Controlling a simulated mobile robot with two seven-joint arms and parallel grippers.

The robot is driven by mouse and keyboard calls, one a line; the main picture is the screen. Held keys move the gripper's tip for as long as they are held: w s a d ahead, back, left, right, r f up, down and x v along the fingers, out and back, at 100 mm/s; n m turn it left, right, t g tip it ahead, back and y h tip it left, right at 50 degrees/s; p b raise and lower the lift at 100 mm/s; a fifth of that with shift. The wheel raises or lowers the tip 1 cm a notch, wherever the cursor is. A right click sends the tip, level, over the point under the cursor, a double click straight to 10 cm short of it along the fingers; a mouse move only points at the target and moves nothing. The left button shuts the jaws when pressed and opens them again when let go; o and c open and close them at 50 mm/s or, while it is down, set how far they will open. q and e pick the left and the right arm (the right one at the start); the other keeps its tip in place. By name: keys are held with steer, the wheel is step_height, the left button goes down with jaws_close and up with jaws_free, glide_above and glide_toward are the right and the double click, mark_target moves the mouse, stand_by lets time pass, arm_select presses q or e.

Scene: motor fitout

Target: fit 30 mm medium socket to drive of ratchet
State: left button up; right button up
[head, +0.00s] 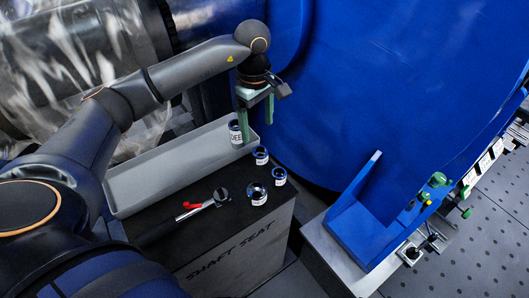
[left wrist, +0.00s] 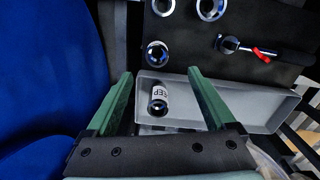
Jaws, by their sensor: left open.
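My left gripper (head: 256,132) is open and empty, its green fingers pointing down above the far end of the grey tray. In the left wrist view its fingertips (left wrist: 160,73) are spread wide. Three short silver-and-blue sockets stand on the dark bench top: a larger one (head: 257,194), a smaller one (head: 279,176) and one nearest the tray (head: 261,155). Their size marks are too small to read, so I cannot tell which is the 30 mm medium one. The ratchet (head: 220,195) lies beside them, with a red lever (head: 192,206). My right gripper is out of view.
A tall socket marked DEEP (head: 235,132) is at the far end of the grey tray (head: 150,182); in the left wrist view it shows between the fingers (left wrist: 158,97). A large blue motor housing (head: 400,80) rises close behind the gripper. The tray's near part is empty.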

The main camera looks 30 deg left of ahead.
mark_target(259, 150)
arm_select(q)
steer(key=f, duration=0.6)
steer(key=shift+a, duration=0.4)
steer(key=shift+w+d+f+b, duration=0.1)
steer(key=shift+f, duration=0.9)
steer(key=shift+w+d+f+b, duration=0.1)
steer(key=shift+w+f, duration=0.05)
steer(key=shift+f, duration=0.85)
steer(key=shift+w+d+f+b, duration=0.1)
steer(key=shift+f, duration=0.9)
steer(key=shift+c, duration=0.4)
jaws_close()
